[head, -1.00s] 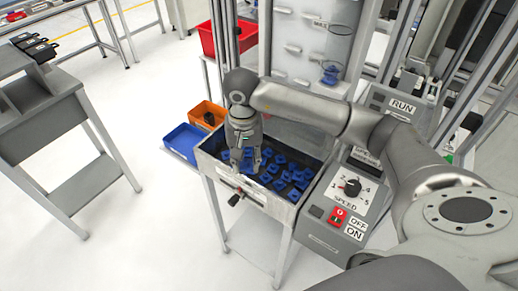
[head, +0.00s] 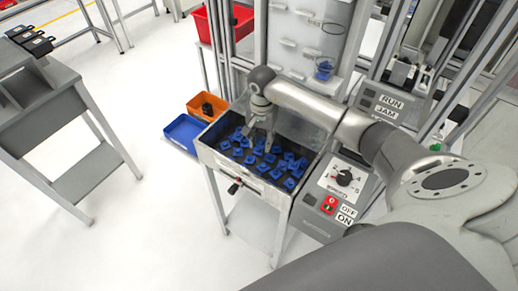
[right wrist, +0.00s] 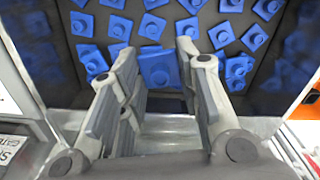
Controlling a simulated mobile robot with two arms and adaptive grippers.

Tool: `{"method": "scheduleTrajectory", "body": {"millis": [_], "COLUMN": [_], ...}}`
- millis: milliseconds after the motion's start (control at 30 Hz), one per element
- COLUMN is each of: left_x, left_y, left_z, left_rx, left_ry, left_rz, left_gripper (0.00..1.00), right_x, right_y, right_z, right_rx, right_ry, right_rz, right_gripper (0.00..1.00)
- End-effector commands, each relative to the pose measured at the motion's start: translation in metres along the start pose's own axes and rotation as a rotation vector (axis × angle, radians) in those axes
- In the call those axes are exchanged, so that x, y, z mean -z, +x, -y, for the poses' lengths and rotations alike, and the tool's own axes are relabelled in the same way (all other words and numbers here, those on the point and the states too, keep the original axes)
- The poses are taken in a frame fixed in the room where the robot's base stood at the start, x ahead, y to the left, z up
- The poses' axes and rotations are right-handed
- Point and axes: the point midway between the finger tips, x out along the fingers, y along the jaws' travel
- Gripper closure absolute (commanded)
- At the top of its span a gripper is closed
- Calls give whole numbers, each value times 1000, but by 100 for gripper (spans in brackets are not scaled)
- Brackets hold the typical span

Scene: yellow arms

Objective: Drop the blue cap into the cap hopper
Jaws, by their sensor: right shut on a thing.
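The cap hopper (head: 225,177) is an open grey metal box on legs, with several blue caps lying on its dark floor. My right gripper (head: 268,142) points down into the hopper near its back wall. In the right wrist view its two fingers (right wrist: 160,75) are shut on a blue cap (right wrist: 157,66), which shows between the fingertips. Loose blue caps lie around and beyond the fingertips there. In the head view the held cap cannot be told apart from the caps below. My left gripper is not in view.
A blue bin (head: 184,132) and an orange bin (head: 210,106) with a dark item stand left of the hopper. A control panel (head: 342,182) with a speed dial is at its right. A grey bench (head: 45,110) stands far left, with clear floor between.

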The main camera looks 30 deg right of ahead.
Motion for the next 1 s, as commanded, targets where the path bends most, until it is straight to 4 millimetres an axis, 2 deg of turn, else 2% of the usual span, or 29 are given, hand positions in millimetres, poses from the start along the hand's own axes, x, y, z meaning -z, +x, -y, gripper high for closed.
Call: {"method": "scheduleTrajectory", "body": {"millis": [167,467,500,667,1000], "left_x": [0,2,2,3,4], "left_y": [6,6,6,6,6], "left_z": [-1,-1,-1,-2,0], "left_rx": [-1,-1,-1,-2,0], "left_ry": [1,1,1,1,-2], "left_rz": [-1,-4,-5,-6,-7], "left_gripper": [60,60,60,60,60], "right_x": [0,0,0,0,0], "right_y": [12,13,13,13,12], "right_z": [0,0,0,0,0], "right_rx": [1,0,0,0,1], "right_ry": [0,0,0,0,-1], "right_rz": [0,-1,-1,-1,-2], "right_gripper": [78,78,66,45,44]}}
